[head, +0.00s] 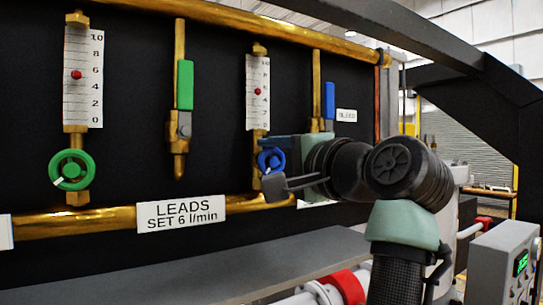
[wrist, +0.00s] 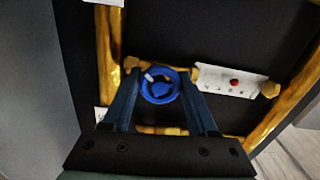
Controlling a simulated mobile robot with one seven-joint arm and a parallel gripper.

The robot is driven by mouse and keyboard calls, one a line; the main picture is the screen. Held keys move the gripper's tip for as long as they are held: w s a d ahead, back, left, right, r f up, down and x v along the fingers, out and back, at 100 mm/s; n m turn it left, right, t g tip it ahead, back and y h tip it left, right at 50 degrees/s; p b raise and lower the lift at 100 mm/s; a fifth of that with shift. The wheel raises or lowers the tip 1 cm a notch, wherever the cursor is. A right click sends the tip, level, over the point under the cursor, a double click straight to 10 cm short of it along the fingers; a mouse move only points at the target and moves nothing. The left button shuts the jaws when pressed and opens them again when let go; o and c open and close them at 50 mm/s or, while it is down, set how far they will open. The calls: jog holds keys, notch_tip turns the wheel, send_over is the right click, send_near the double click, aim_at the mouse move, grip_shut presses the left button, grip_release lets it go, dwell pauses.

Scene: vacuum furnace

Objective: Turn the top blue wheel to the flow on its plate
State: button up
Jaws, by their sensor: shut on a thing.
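The blue wheel (head: 271,160) sits under the right flow gauge (head: 257,88), partly covered by my gripper in the head view. In the wrist view the blue wheel (wrist: 160,88) lies between my two fingers, with a white mark at its upper left. My gripper (wrist: 160,95) is shut on the wheel from both sides; it also shows in the head view (head: 273,172). The right gauge's red ball (head: 257,91) stands near mid-scale; its exact reading is too small to tell. A white plate (head: 180,211) reads "LEADS SET 6 l/min"; any plate under the blue wheel is hidden.
A green wheel (head: 72,170) sits under the left gauge (head: 82,75). A green lever (head: 185,84) and a blue lever (head: 329,100) hang on brass pipes. A brass pipe (head: 110,220) runs below. A grey ledge (head: 170,265) lies under the panel.

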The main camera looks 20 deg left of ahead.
jog(key=shift+m+p, duration=0.55)
jog(key=shift+m, duration=1.35)
jog(key=shift+f, duration=0.1)
jog(key=o, duration=1.4)
jog(key=shift+c, duration=0.2)
jog(key=shift+d, duration=0.1)
